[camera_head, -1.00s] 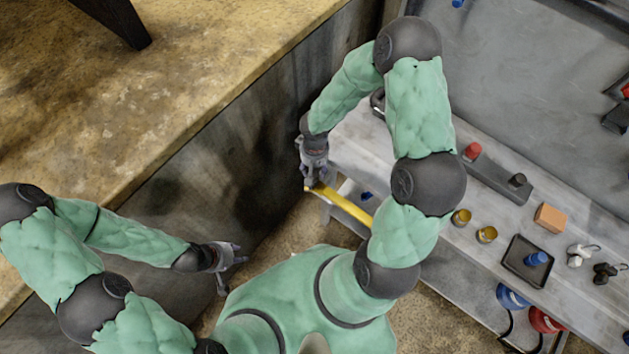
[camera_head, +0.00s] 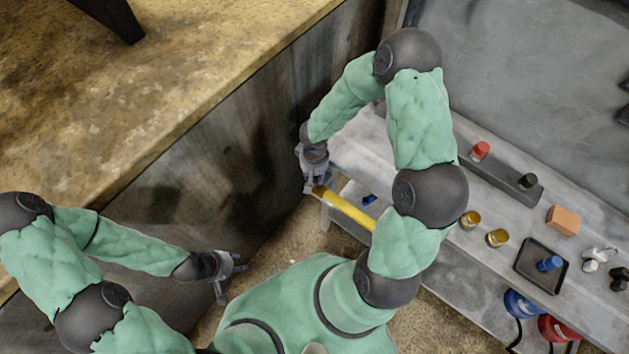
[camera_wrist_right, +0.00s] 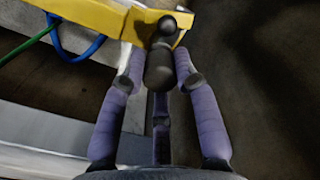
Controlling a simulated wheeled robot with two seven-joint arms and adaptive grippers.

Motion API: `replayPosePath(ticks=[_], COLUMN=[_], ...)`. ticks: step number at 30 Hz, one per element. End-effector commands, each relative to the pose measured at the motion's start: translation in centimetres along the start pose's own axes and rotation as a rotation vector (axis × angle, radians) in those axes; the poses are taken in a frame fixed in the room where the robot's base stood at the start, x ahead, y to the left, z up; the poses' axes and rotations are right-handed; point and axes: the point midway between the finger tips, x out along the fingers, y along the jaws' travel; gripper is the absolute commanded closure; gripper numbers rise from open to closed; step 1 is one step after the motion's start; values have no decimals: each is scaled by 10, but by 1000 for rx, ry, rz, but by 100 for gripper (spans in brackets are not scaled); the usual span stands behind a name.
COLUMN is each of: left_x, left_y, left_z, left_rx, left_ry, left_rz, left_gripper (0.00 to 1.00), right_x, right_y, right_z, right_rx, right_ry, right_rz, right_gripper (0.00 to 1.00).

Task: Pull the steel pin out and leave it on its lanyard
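A yellow bar (camera_head: 345,210) extends along the near edge of the grey bench, and its end also shows in the right wrist view (camera_wrist_right: 105,18). My right gripper (camera_head: 310,188) is at the left end of this bar. In the right wrist view my right gripper (camera_wrist_right: 160,70) has two purple-grey fingers on either side of a dark knob (camera_wrist_right: 158,68) at the bar's end, with a third finger below. I cannot tell whether the fingers grip it. I cannot make out the steel pin for certain. My left gripper (camera_head: 232,268) is open and empty, away from the bench.
A blue and green cord (camera_wrist_right: 85,50) hangs by the bar. The bench (camera_head: 450,262) carries a black tray (camera_head: 530,275), an orange block (camera_head: 563,220), yellow cups (camera_head: 497,238) and a dark rail (camera_head: 505,182) with a red knob. A dark wall (camera_head: 215,170) stands left of my right gripper.

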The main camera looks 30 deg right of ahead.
Motion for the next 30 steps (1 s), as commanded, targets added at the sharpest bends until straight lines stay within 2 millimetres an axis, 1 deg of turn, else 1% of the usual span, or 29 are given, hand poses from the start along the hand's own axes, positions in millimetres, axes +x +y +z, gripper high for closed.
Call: replayPosePath(ticks=[1, 2, 30], left_x=[0, 0, -2], left_y=[0, 0, 1], left_z=[0, 0, 0], left_rx=[0, 0, 0], left_ry=[0, 0, 0], left_rz=[0, 0, 0], left_gripper=[62, 62, 62], right_x=[0, 0, -8], right_y=[0, 0, 0], right_z=[0, 0, 0], right_rx=[0, 0, 0], right_ry=[0, 0, 0], right_rz=[0, 0, -1], right_gripper=[98, 100, 100])
